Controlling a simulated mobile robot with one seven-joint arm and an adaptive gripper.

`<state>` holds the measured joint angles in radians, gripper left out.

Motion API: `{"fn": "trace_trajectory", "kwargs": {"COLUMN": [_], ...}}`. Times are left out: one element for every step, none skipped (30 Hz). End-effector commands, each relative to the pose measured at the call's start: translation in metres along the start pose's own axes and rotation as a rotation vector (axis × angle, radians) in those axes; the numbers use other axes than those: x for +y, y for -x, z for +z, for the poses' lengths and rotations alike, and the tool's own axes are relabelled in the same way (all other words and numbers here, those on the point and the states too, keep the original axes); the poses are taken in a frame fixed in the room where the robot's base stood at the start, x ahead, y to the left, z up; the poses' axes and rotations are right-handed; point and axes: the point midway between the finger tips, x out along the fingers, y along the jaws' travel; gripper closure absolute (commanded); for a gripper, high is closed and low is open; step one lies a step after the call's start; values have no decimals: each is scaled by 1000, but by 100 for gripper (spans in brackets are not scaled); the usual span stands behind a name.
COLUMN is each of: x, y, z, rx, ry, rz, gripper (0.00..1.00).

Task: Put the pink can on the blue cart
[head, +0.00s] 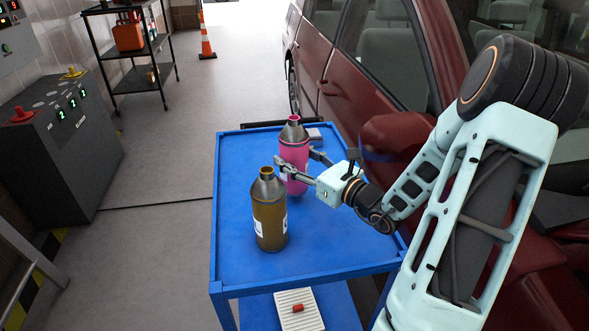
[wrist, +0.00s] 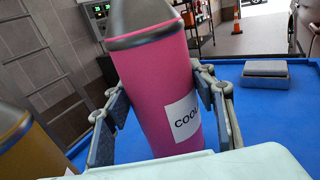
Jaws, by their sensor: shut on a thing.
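The pink can (head: 293,150) is on or just above the top of the blue cart (head: 235,215), behind a gold-brown can; I cannot tell whether its base touches. My gripper (head: 300,168) is shut around the pink can's body from the right side. In the wrist view the pink can (wrist: 158,95) fills the middle, slightly tilted in the picture, with a finger on each side and a white label facing right. Its base is hidden behind my gripper's body.
The gold-brown can (head: 269,215) stands on the cart close in front of the pink can. A small grey box (wrist: 266,73) lies on the cart's far end. A dark red car (head: 375,90) is close along the cart's right side. A red item on a pale tray (head: 299,312) sits on the lower shelf.

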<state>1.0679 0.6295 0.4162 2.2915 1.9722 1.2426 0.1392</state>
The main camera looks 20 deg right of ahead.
Motion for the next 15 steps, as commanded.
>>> {"fn": "trace_trajectory", "kwargs": {"x": [0, 0, 0, 0, 0, 0, 0, 0, 0, 0, 0, 0, 0, 0, 0], "y": [0, 0, 0, 0, 0, 0, 0, 0, 0, 0, 0, 0, 0, 0, 0], "z": [-8, -12, -18, -22, -26, -30, -31, -31, -30, -30, -30, -30, -30, -30, -31], "rx": [-1, -1, -1, -1, -1, -1, -2, -2, -2, -2, -2, -2, -2, -2, -2], "ry": [-4, -4, -4, -4, -4, -3, -2, -1, 0, 1, 1, 1, 1, 1, 0], "rz": [0, 0, 0, 0, 0, 0, 0, 0, 0, 0, 0, 0, 0, 0, 0], "gripper": [98, 98, 98, 98, 98, 98, 98, 98, 98, 98, 98, 98, 98, 98, 98]}}
